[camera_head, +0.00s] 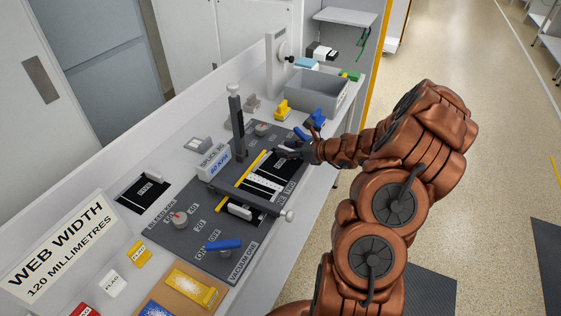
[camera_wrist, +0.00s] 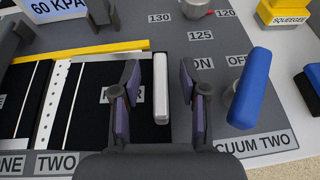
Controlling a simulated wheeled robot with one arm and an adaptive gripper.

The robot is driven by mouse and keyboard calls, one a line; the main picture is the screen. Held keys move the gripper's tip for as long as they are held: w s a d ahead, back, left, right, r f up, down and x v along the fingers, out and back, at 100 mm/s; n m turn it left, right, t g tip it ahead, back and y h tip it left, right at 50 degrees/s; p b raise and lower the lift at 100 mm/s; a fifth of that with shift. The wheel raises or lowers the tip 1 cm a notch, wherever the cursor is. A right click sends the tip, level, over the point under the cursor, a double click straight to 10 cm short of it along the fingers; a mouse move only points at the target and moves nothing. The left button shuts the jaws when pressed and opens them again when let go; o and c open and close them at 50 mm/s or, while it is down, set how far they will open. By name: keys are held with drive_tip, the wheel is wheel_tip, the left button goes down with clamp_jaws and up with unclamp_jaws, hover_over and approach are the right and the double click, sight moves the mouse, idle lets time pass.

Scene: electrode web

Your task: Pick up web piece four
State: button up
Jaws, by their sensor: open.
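My gripper (camera_head: 284,152) is over the far end of the dark splice table in the head view. In the wrist view, my gripper (camera_wrist: 160,80) is open, with one finger on each side of an upright pale grey bar (camera_wrist: 160,100). Gaps show between the bar and both fingers. The bar stands at the right of a black piece with a white label (camera_wrist: 108,95), mostly hidden by the left finger; only a final R reads clearly. This looks like web piece four.
A blue lever (camera_wrist: 250,88) stands to the right by the VACUUM TWO label. A yellow strip (camera_wrist: 80,52) lies beyond the black pieces. A dark post (camera_head: 237,125) rises from the table, and a grey bin (camera_head: 318,108) stands behind. Another black piece (camera_head: 135,195) lies at left.

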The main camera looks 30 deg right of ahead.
drive_tip(key=shift+c, duration=0.3)
clamp_jaws()
drive_tip(key=shift+r, duration=0.15)
